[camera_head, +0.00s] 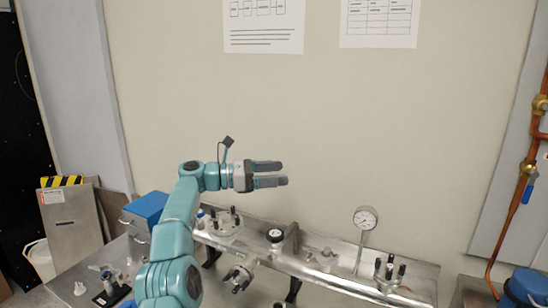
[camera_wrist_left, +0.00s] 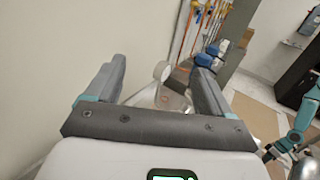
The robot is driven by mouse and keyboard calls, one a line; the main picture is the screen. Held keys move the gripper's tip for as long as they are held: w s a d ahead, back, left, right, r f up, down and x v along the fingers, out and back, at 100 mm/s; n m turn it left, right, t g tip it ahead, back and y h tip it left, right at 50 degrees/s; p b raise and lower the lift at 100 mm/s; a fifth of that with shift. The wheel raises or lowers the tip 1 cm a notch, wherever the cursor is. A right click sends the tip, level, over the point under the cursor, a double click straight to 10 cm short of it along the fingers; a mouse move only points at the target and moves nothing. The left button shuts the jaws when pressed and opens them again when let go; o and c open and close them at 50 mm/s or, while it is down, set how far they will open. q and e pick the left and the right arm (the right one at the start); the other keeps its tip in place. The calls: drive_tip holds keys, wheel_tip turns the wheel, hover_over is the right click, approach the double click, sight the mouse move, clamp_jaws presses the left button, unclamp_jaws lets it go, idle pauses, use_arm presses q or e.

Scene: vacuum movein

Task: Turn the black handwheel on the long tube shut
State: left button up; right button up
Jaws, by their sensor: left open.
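The long metal tube (camera_head: 325,265) runs across the bench in the head view, from behind my left arm toward the lower right. A black handwheel (camera_head: 291,236), seen nearly edge-on, stands on it left of the middle. My left gripper (camera_head: 285,174) is open and empty, well above the tube and handwheel, with its fingers pointing right. In the left wrist view its two fingers (camera_wrist_left: 160,78) are spread with nothing held between them. The handwheel cannot be made out there. A teal arm (camera_wrist_left: 300,122) shows at that view's right edge; its gripper end is too small to judge.
A round gauge (camera_head: 365,218) rises behind the tube. Flanges with dark upright pins (camera_head: 390,270) stand at the tube's ends. A blue box (camera_head: 147,208) is left of my arm. Copper pipes (camera_head: 516,190) line the right wall. The air around the gripper is clear.

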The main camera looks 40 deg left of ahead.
use_arm(q)
drive_tip(key=shift+r, duration=0.3)
use_arm(e)
drive_tip(key=shift+r, duration=0.3)
